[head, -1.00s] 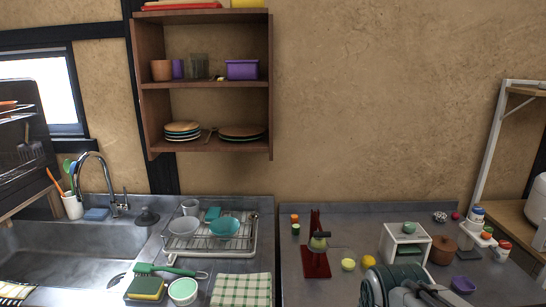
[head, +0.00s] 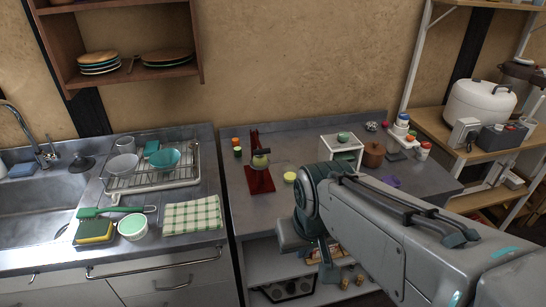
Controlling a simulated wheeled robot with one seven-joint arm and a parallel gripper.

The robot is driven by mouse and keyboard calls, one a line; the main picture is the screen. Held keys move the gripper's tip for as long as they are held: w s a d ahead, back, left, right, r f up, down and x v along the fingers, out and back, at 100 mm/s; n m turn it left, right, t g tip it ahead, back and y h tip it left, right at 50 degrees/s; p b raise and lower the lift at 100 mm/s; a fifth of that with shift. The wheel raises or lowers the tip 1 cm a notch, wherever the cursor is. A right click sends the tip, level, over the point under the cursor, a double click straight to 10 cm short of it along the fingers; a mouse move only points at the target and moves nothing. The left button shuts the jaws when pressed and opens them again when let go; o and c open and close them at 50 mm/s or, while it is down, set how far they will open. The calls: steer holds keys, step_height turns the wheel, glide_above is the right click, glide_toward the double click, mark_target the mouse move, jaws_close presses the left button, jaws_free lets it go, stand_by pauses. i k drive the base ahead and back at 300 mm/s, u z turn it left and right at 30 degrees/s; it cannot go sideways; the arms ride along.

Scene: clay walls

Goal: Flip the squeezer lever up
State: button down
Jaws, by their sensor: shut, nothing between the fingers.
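The squeezer (head: 261,182) stands on the grey counter left of centre. It has a dark red base and upright post, with a rounded olive-green part (head: 260,160) held at the post. A thin pale bar sticks out to the right of this part; whether it is the lever is too small to tell. My arm fills the lower right of the head view, with its bent joint in front of the counter and right of the squeezer, apart from it. My gripper's fingers cannot be made out.
A yellow item (head: 289,177) lies right of the squeezer. A white open box (head: 341,150) and brown pot (head: 373,153) stand farther right. Small jars (head: 237,147) stand behind left. A checked cloth (head: 192,216) and dish rack (head: 150,178) are on the left counter.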

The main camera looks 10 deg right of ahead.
mark_target(260, 152)
steer(key=z, duration=0.05)
steer(key=k, duration=0.5)
steer(key=u, duration=1.7)
steer(key=i, duration=0.95)
steer(key=z, duration=1.7)
